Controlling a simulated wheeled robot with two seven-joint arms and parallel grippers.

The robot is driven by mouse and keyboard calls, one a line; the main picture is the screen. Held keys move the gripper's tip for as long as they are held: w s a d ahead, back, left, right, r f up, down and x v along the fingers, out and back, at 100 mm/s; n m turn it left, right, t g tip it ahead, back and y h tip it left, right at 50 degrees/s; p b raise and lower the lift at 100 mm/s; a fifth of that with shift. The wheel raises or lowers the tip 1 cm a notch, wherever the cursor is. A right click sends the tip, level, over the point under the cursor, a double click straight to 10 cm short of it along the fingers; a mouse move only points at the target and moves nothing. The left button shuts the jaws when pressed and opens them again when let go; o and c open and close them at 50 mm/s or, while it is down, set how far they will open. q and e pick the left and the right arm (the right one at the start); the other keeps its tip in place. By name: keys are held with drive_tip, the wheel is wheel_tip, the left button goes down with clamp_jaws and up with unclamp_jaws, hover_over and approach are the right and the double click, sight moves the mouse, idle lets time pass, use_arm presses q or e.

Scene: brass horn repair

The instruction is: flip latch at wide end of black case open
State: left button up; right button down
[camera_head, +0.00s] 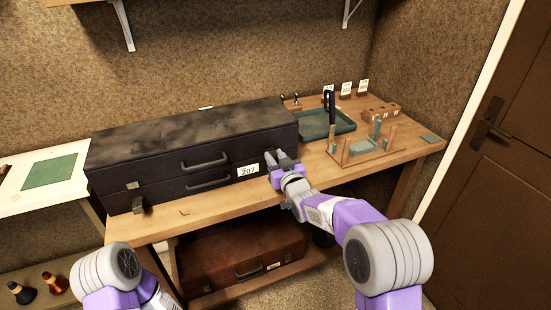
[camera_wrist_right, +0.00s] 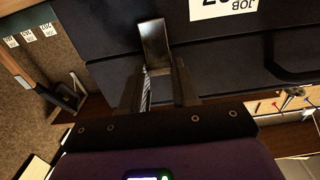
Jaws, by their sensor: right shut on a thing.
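The black case (camera_head: 190,150) lies on the wooden bench with its lid down. A label reading 207 (camera_head: 248,170) is on its front. My right gripper (camera_head: 282,158) is at the right end of the case front. In the right wrist view, a metal latch (camera_wrist_right: 154,45) stands out from the case, and my right gripper (camera_wrist_right: 158,88) is shut on its lower part. The fingers hide part of the latch. At the case's left front are a metal plate (camera_head: 132,185) and a metal latch piece (camera_head: 138,205). My left gripper is out of view.
A green tray (camera_head: 322,124) and a wooden rack (camera_head: 362,150) stand right of the case. A brown case (camera_head: 240,262) lies on the shelf below. The bench's front edge runs close to the black case.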

sight(274, 156)
drive_tip(key=shift+s+d+f+t+y+b, duration=0.15)
drive_tip(key=shift+f+t+b, duration=0.2)
drive_tip(key=shift+b, duration=0.5)
drive_tip(key=shift+s+f+t+y+b, duration=0.2)
drive_tip(key=shift+t+b, duration=0.25)
drive_tip(key=shift+b, duration=0.35)
drive_tip(key=shift+f+t, duration=0.15)
drive_tip(key=shift+t, duration=0.15)
drive_tip(key=shift+s+d+f+t+y, duration=0.1)
drive_tip(key=shift+s+f+t+y, duration=0.15)
drive_tip(key=shift+t, duration=0.5)
drive_tip(key=shift+s+f+t+y, duration=0.15)
drive_tip(key=shift+f+t+y, duration=0.15)
drive_tip(key=shift+t, duration=0.4)
drive_tip(key=shift+s+d+f+t+y, duration=0.1)
drive_tip(key=shift+s+f+t+y, duration=0.15)
drive_tip(key=shift+t, duration=0.5)
drive_tip(key=c, duration=0.8)
unclamp_jaws()
drive_tip(key=shift+c, duration=0.2)
drive_tip(key=v, duration=0.7)
drive_tip(key=shift+s+f+p, duration=0.15)
drive_tip(key=shift+s+p, duration=0.05)
drive_tip(key=shift+p, duration=0.2)
